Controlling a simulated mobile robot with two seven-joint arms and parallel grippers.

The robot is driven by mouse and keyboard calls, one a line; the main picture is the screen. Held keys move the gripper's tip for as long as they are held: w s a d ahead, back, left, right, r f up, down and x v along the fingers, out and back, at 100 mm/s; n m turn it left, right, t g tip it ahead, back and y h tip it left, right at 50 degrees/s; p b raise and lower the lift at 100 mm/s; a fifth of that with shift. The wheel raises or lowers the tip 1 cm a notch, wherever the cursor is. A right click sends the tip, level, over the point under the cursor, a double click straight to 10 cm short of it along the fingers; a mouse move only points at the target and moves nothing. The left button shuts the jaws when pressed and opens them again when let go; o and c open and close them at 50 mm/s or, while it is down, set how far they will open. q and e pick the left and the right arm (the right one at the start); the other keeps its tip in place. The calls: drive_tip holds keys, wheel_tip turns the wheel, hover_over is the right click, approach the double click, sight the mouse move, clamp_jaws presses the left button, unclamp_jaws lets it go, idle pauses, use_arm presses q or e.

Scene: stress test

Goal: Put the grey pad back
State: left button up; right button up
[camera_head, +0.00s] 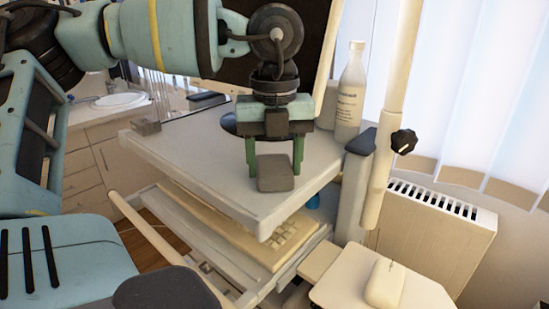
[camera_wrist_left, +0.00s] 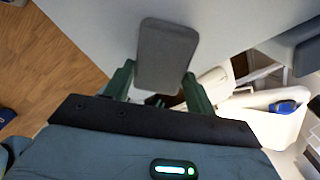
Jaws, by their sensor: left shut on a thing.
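The grey pad (camera_head: 275,173) is a small dark grey block with rounded corners. My left gripper (camera_head: 275,165) is shut on it, its two green fingers pointing down on either side of the pad. The pad is over the right front part of the pale grey top of the cart (camera_head: 200,150); I cannot tell if it touches that surface. In the left wrist view the pad (camera_wrist_left: 167,54) lies between the fingertips, with the cart top's edge behind it. My right gripper is not in view.
A smaller grey block (camera_head: 146,127) sits at the cart top's left corner. A white bottle (camera_head: 350,95) and a monitor (camera_head: 300,50) stand at the back. A keyboard (camera_head: 285,237) is on the shelf below. A cream pole (camera_head: 392,110) rises at right. The cart top's left middle is clear.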

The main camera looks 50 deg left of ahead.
sight(274, 168)
use_arm(q)
drive_tip(key=o, duration=0.9)
drive_tip(key=shift+f, duration=0.1)
wheel_tip(274, 168, up, 12)
drive_tip(key=shift+r, duration=0.15)
